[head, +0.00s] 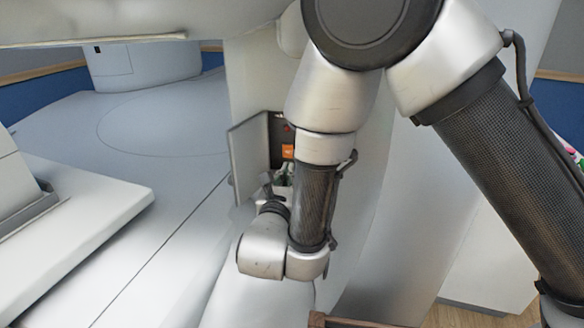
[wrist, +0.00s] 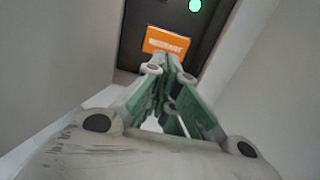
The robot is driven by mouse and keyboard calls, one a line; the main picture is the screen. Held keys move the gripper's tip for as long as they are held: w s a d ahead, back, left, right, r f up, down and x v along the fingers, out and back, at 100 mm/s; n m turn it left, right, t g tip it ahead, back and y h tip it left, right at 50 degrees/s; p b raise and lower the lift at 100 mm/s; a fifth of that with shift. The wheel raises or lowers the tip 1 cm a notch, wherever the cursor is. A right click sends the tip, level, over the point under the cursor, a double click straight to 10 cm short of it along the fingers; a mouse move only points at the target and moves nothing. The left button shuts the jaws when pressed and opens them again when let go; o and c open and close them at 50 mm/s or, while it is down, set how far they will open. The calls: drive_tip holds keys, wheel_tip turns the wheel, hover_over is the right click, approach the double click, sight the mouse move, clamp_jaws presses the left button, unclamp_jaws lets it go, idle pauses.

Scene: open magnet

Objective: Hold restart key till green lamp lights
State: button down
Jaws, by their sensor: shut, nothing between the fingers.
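An orange key plate (wrist: 167,42) with blurred white lettering is on a dark panel (wrist: 215,40) in the wrist view. My gripper (wrist: 172,64) is shut and empty, its green-sided fingers together at the plate's lower edge. I cannot tell whether the tips touch or press it. A small red spot (head: 287,128) shows above the plate.
The box's grey door (head: 248,160) stands open to the left of the panel. A wide pale patient table (head: 80,215) lies to the left, and a large white magnet housing (head: 130,20) hangs above. Pale walls (wrist: 50,60) flank the panel closely in the wrist view.

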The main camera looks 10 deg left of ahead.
drive_tip(key=s, duration=0.6)
drive_tip(key=shift+s, duration=0.15)
idle(0.5)
